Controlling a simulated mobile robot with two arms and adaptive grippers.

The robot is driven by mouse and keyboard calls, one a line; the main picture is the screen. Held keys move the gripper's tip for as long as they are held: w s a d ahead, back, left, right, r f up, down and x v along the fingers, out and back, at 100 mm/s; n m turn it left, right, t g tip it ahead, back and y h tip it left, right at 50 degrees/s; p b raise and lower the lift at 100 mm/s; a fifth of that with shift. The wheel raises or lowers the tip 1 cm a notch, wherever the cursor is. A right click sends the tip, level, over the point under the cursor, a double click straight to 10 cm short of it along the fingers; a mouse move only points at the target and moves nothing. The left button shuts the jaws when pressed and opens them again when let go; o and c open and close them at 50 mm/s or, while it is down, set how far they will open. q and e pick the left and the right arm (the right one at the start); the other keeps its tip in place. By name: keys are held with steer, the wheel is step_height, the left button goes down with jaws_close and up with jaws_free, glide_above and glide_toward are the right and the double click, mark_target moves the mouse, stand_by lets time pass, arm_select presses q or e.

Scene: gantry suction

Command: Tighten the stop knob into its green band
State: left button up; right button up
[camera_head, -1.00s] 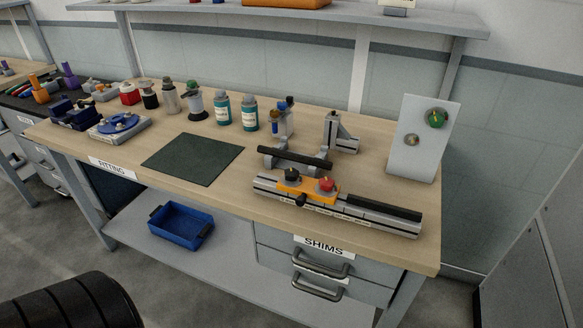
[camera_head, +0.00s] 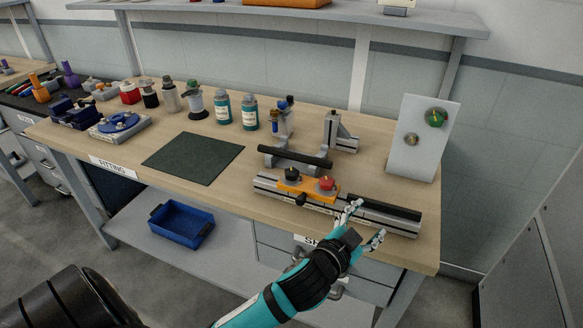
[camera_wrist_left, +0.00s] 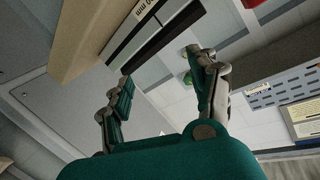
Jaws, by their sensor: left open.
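An orange carriage (camera_head: 307,187) sits on the grey rail fixture (camera_head: 385,225) at the bench's front right. It carries a red knob (camera_head: 326,184), a black knob (camera_head: 292,174) and a black front handle (camera_head: 300,199). An upright pale panel (camera_head: 405,160) at the right has a green-faced knob (camera_head: 435,118) and a smaller grey knob (camera_head: 411,139). I cannot tell which is the stop knob. My left gripper (camera_head: 365,221) is open and empty, in front of the rail's right half. Its spread fingers also show in the left wrist view (camera_wrist_left: 163,72), with the rail beyond. My right gripper is not in view.
A black bar on supports (camera_head: 295,158) and a grey angle bracket (camera_head: 340,132) stand behind the rail. Several bottles line the bench's back. The dark mat (camera_head: 193,158) is bare. A drawer with handles lies below my left arm; a blue tray (camera_head: 180,226) sits on the lower shelf.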

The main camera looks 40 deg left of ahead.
arm_select(q)
steer(key=w+d+r+m+t+h, duration=0.2)
steer(key=d+r+m+h, duration=0.1)
steer(key=r, duration=0.2)
steer(key=w+d+r+m+t+h, duration=0.2)
steer(key=w+d+r+m+h, duration=0.1)
steer(key=r, duration=0.3)
steer(key=d+r+m+g+h, duration=0.6)
steer(key=d+m+g+h, duration=0.5)
steer(key=m, duration=0.5)
steer(key=m+g+y, duration=0.2)
steer(key=g+y, duration=0.7)
steer(key=y, duration=0.9)
glide_toward(291, 171)
step_height(291, 171, down, 9)
steer(key=shift+d+f, duration=0.1)
steer(key=shift+d, duration=0.05)
